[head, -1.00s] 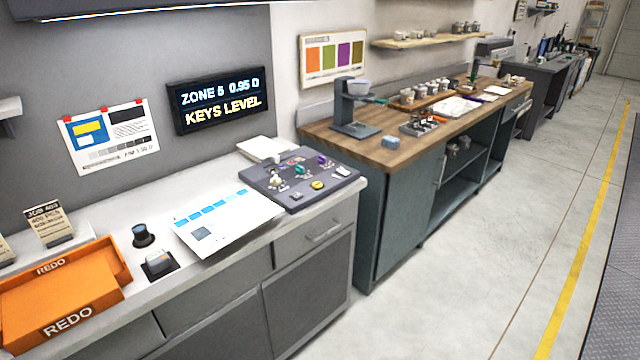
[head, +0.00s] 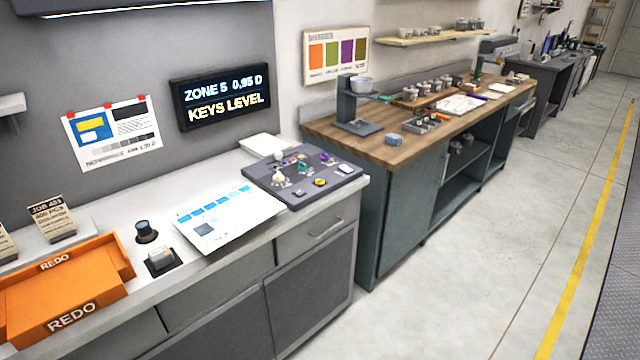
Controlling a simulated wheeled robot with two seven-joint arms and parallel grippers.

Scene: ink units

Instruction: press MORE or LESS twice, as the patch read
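The dark key console (head: 328,190) sits at the right end of the light counter. It carries small coloured knobs, a yellow button (head: 320,182) and pale keys (head: 345,168); MORE and LESS labels are too small to read. The wall display (head: 222,98) reads "ZONE 5 0.95 D" and "KEYS LEVEL". A printed sheet (head: 228,216) with a row of blue patches lies on the counter left of the console. A small dark device (head: 162,260) and a dark round piece with a blue top (head: 146,232) stand left of the sheet. Neither gripper shows.
An orange REDO tray (head: 70,285) and a JOB 403 card (head: 52,218) are at the left. A pinned proof (head: 110,132) hangs on the wall. A wooden-topped bench (head: 385,150) with several pots stands beyond the console. The floor (head: 450,270) at right is clear.

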